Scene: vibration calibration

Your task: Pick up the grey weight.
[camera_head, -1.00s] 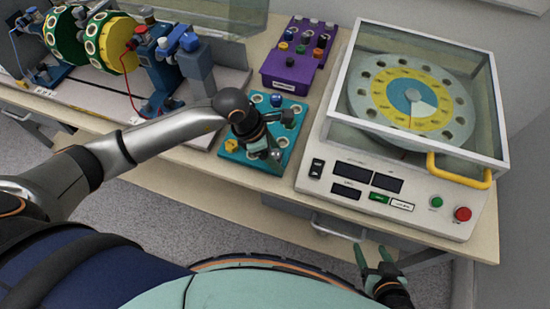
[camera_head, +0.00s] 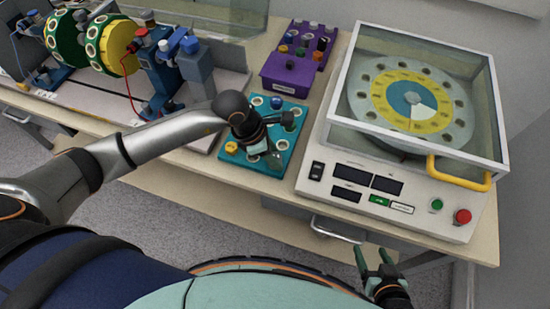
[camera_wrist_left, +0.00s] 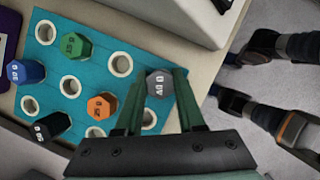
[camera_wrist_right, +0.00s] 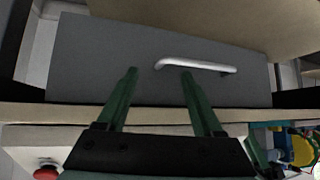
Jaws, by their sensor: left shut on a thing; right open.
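The grey weight (camera_wrist_left: 159,84) shows in the left wrist view, between the green fingers of my left gripper (camera_wrist_left: 160,80), which is shut on it. It lies over the right corner of the teal tray (camera_wrist_left: 97,73); I cannot tell whether its base is still in a hole. In the head view my left gripper (camera_head: 272,160) points down at the near right part of the tray (camera_head: 242,163), and the grey weight is hard to make out. My right gripper (camera_head: 375,268) is open and empty in front of the table, facing a drawer in the right wrist view (camera_wrist_right: 158,80).
Green (camera_wrist_left: 75,45), blue (camera_wrist_left: 26,72), black (camera_wrist_left: 52,126) and orange (camera_wrist_left: 101,105) weights stand in the tray. A purple box (camera_head: 290,77) stands behind it, a glass-covered machine (camera_head: 330,195) to its right, and a rotor rig (camera_head: 165,75) to its left.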

